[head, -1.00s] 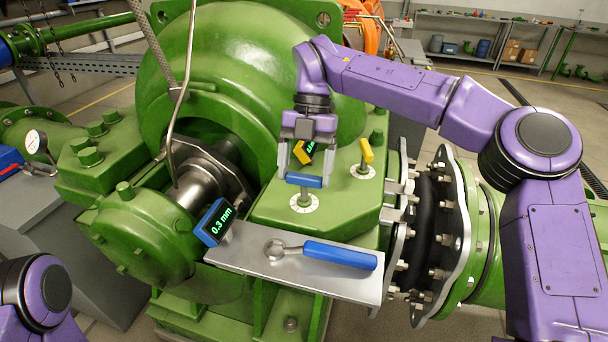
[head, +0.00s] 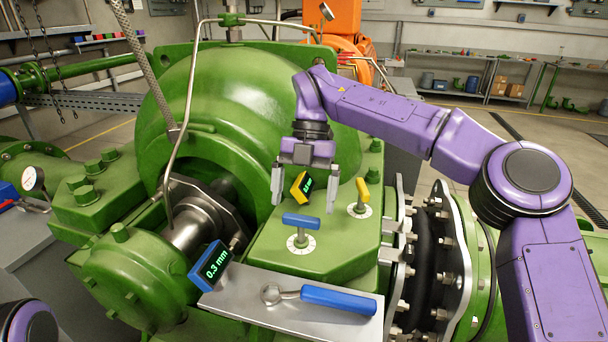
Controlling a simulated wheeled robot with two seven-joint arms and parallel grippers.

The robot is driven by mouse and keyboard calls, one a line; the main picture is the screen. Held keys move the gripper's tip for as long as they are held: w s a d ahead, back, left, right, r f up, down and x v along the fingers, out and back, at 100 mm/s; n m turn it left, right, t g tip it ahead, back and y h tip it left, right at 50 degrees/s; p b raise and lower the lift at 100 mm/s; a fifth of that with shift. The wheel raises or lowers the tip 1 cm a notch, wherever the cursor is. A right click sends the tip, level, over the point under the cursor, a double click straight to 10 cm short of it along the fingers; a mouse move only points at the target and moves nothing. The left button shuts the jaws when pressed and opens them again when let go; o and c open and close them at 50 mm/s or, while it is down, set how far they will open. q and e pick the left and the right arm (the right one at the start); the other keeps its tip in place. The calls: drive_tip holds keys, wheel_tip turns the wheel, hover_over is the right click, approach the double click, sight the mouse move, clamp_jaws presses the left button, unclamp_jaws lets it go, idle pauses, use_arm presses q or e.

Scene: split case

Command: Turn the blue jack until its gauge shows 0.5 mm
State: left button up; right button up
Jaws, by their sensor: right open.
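The blue jack (head: 301,220) stands on the green casing, a blue crossbar handle on a short stem above a white dial. The blue gauge (head: 211,264) at its left reads 0.3 mm. My right gripper (head: 304,203) is open and empty, its fingers spread above and behind the blue handle, apart from it as far as I can tell. A yellow gauge (head: 301,187) shows between the fingers; its reading is too small to tell. The yellow jack (head: 362,195) stands to the right. My left gripper is out of view; only part of my left arm shows at bottom left.
A blue-handled wrench (head: 335,299) lies on the grey metal plate (head: 262,308) in front of the jacks. A bent steel pipe rises at the left of the green casing. A bolted flange (head: 447,250) stands at the right, near my right arm.

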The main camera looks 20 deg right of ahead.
drive_tip(key=p+v, duration=0.3)
drive_tip(key=v, duration=0.4)
drive_tip(key=shift+r, duration=0.35)
drive_tip(key=shift+w, duration=0.15)
